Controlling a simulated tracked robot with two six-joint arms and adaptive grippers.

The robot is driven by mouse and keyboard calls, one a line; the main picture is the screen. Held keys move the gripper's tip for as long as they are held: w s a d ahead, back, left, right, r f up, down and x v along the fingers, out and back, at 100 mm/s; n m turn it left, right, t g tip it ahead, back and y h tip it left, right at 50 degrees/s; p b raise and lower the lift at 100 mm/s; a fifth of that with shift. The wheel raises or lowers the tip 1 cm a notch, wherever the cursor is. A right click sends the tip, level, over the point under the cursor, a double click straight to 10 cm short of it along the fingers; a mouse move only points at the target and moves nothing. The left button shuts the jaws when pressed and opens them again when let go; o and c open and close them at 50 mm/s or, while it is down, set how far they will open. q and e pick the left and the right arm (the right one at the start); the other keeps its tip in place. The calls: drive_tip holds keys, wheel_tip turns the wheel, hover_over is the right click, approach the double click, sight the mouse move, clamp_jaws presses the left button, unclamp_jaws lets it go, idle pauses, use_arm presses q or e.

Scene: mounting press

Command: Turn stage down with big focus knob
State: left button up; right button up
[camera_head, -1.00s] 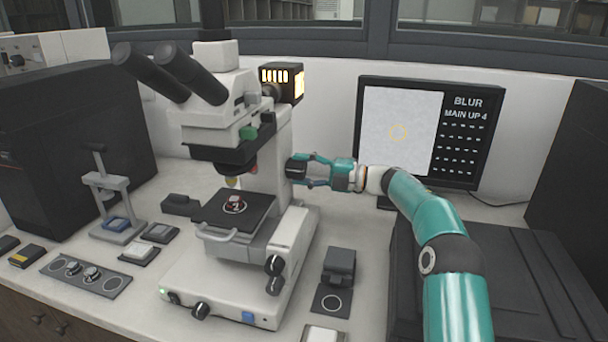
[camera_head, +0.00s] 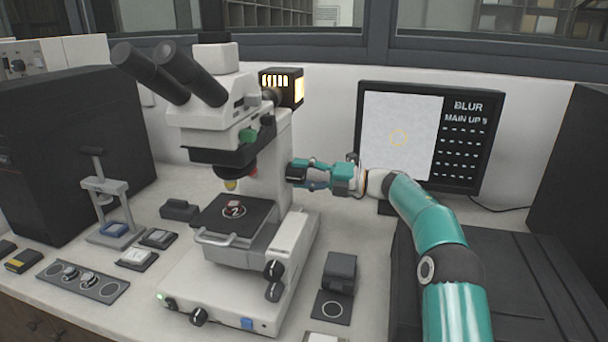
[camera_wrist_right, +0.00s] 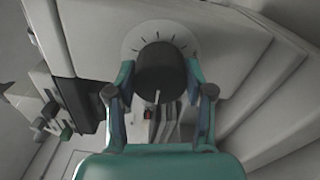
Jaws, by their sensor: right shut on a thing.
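The microscope (camera_head: 225,125) stands on the bench with its black stage (camera_head: 258,212) below the objectives. My right gripper (camera_head: 292,172) reaches the right side of the column. In the right wrist view, the big focus knob (camera_wrist_right: 160,70) is a black cylinder with a white mark, in front of a tick-marked dial. My right fingers (camera_wrist_right: 160,100) are shut on it from both sides. In the head view the gripper hides the knob. The monitor (camera_head: 425,135) reads BLUR and MAIN UP 5. My left gripper is not in view.
Two smaller black knobs (camera_head: 274,270) sit low on the microscope's right side. A dark block (camera_head: 340,270) stands on the bench to the right. A small press stand (camera_head: 105,205) and several pads are at the left.

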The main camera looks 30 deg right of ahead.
drive_tip(key=o, duration=1.2)
drive_tip(key=shift+f, duration=0.3)
drive_tip(key=shift+c, duration=0.2)
drive_tip(key=shift+r, duration=0.1)
drive_tip(key=v, duration=1.2)
